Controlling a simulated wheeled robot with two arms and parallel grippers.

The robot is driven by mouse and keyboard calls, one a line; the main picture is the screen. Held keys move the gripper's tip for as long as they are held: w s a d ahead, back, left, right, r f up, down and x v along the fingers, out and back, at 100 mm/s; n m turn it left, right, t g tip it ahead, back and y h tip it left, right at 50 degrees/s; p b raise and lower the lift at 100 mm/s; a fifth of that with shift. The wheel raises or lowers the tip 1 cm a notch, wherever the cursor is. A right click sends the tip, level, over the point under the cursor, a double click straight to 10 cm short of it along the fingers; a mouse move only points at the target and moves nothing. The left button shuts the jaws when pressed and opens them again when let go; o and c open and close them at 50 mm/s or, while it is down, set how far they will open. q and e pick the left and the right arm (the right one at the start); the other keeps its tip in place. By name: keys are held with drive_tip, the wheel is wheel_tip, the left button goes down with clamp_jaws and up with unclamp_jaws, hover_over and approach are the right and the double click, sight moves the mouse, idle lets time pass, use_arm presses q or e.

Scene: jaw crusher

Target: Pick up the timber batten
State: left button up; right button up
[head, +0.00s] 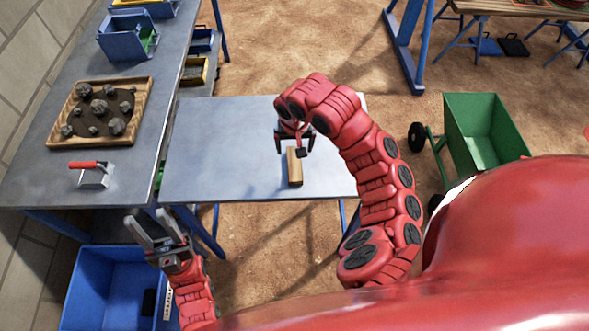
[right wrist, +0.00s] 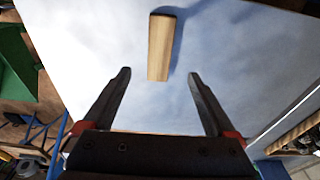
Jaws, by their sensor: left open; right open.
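The timber batten (head: 295,168) is a short pale wooden block lying on the grey metal table (head: 220,175). In the right wrist view the batten (right wrist: 161,48) lies beyond the fingertips, roughly centred between them and running away from me. My right gripper (head: 295,146) is open above the table, over the far end of the batten in the head view. Its open fingers (right wrist: 159,75) hold nothing in the right wrist view. My left gripper (head: 152,226) is open and empty, left of the table's front edge, near the blue bin.
A long bench (head: 30,185) on the left carries a wooden tray of stones (head: 146,100) and a red-handled trowel (head: 92,174). A blue bin (head: 85,300) stands at lower left. A green cart (head: 485,130) stands right of the table. The table around the batten is clear.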

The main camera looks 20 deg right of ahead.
hover_over(294, 163)
drive_tip(key=s, duration=0.1)
wheel_tip(294, 163, down, 4)
drive_tip(key=shift+a+f, duration=0.1)
drive_tip(key=shift+f, duration=0.15)
drive_tip(key=shift+f+p, duration=0.35)
drive_tip(key=shift+f, duration=0.15)
drive_tip(key=f, duration=0.2)
drive_tip(key=f+p, duration=0.1)
drive_tip(key=shift+w, duration=0.25)
drive_tip(key=shift+w+f, duration=0.15)
drive_tip(key=shift+f, duration=0.5)
clamp_jaws()
drive_tip(key=shift+r, duration=0.2)
